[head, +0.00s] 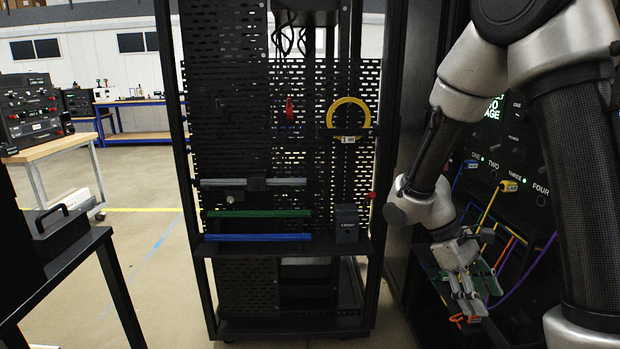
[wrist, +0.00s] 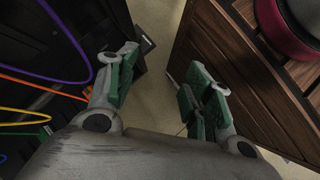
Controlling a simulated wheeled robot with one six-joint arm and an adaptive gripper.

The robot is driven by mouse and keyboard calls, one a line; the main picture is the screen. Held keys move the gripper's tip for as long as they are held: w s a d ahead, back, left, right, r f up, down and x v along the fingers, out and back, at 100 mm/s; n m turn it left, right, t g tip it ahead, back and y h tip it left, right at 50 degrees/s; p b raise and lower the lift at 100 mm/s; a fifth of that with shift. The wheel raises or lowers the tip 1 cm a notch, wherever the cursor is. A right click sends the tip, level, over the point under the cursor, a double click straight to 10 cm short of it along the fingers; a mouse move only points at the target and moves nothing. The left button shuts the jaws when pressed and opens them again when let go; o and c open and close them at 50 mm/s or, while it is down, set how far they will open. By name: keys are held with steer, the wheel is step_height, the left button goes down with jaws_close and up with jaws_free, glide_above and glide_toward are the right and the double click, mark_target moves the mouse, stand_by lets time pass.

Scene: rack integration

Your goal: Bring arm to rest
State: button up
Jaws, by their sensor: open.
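My arm comes down from the top right of the head view, bent at the elbow. My gripper (head: 470,290) hangs low at the right, in front of the black panel with coloured cables. In the wrist view my gripper (wrist: 160,92) is open and its green-padded fingers stand apart. Nothing is between the fingers; the floor shows through the gap.
A black perforated rack (head: 228,150) stands in the middle, with a yellow ring (head: 349,101) and green and blue bars. The cable panel (head: 520,165) is close beside my gripper. In the wrist view a wooden cabinet (wrist: 235,70) stands right.

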steer(key=s+r+m+t+y, duration=0.3)
steer(key=s+r+t, duration=0.1)
steer(key=r, duration=0.5)
steer(key=s+d+r+m+t+y, duration=0.1)
steer(key=s+r+m+t, duration=0.3)
steer(key=r, duration=0.6)
steer(key=shift+s+d+t+y, duration=0.2)
steer(key=shift+s+t+y, duration=0.2)
steer(key=shift+t+y, duration=0.4)
